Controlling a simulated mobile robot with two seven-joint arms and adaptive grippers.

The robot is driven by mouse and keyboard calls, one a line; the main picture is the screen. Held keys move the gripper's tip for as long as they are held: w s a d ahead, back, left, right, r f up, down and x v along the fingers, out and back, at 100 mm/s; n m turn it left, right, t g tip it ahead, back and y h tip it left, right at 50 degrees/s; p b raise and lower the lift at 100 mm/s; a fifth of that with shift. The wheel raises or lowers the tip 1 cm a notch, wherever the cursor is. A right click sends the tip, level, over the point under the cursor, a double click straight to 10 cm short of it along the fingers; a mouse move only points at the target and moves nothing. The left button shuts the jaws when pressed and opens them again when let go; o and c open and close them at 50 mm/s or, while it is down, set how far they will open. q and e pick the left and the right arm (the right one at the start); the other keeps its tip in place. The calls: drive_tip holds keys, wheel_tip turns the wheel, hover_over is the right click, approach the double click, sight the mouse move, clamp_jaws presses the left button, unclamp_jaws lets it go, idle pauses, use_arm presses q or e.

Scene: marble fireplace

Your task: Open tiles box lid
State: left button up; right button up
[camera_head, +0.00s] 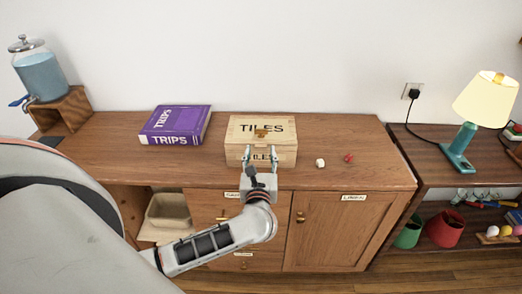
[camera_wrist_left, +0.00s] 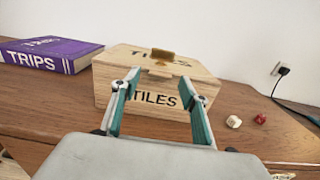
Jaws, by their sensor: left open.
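The tiles box (camera_head: 286,155) is a pale wooden box marked TILES, standing on the wooden cabinet top with its lid (camera_head: 240,126) down. My right gripper is not in view.
A purple TRIPS book (camera_head: 175,121) lies left of the box. A white die (camera_head: 320,162) and a red die (camera_head: 349,158) lie to its right. A water dispenser (camera_head: 41,77) stands far left, and a lamp (camera_head: 470,120) far right. The cabinet top beside the box is mostly clear.

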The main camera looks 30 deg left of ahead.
use_arm(q)
drive_tip(key=shift+x, duration=0.75)
clamp_jaws()
drive_tip(key=shift+r, duration=0.1)
